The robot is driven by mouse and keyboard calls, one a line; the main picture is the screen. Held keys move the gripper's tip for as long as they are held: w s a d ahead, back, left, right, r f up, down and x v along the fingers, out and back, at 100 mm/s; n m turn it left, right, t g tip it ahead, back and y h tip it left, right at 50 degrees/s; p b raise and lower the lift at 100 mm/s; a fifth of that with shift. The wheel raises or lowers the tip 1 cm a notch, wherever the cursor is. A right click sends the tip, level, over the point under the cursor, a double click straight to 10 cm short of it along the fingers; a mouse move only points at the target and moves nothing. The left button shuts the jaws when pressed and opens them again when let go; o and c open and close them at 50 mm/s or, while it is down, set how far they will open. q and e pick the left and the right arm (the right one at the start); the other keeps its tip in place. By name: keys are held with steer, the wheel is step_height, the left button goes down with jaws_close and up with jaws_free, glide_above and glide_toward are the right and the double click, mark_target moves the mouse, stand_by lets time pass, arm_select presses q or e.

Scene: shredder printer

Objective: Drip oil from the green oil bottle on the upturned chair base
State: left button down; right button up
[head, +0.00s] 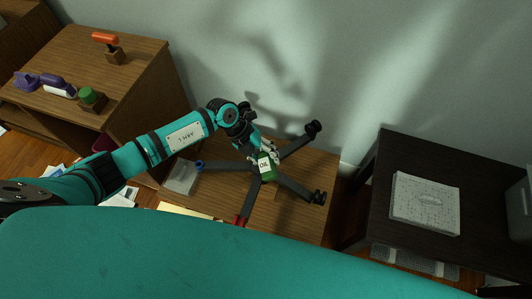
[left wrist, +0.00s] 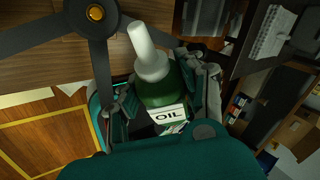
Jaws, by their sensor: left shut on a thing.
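The upturned chair base (head: 292,185) lies on a low wooden table, its dark legs spread out. Two legs end in black castors, one end is blue and one is red. In the left wrist view its hub shows a brass-coloured centre (left wrist: 95,13). My left gripper (head: 261,152) is over the base and shut on the green oil bottle (head: 267,174). In the left wrist view the bottle (left wrist: 164,92) sits between the fingers, its white nozzle beside the hub. I cannot tell the gap between nozzle and hub. My right gripper is not in view.
A wooden cabinet (head: 150,62) at left holds a stamp-like orange-handled tool (head: 106,41), a green-topped item (head: 91,97) and purple items (head: 50,82). A dark table (head: 395,150) with a white patterned slab (head: 425,203) stands right.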

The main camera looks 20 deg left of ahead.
arm_select(q)
steer(key=shift+r+t+y+p, duration=0.2)
steer(key=shift+t+y+p, duration=0.4)
steer(key=shift+p, duration=0.65)
steer(key=shift+f+m+t, duration=0.15)
steer(key=shift+m+t, duration=0.15)
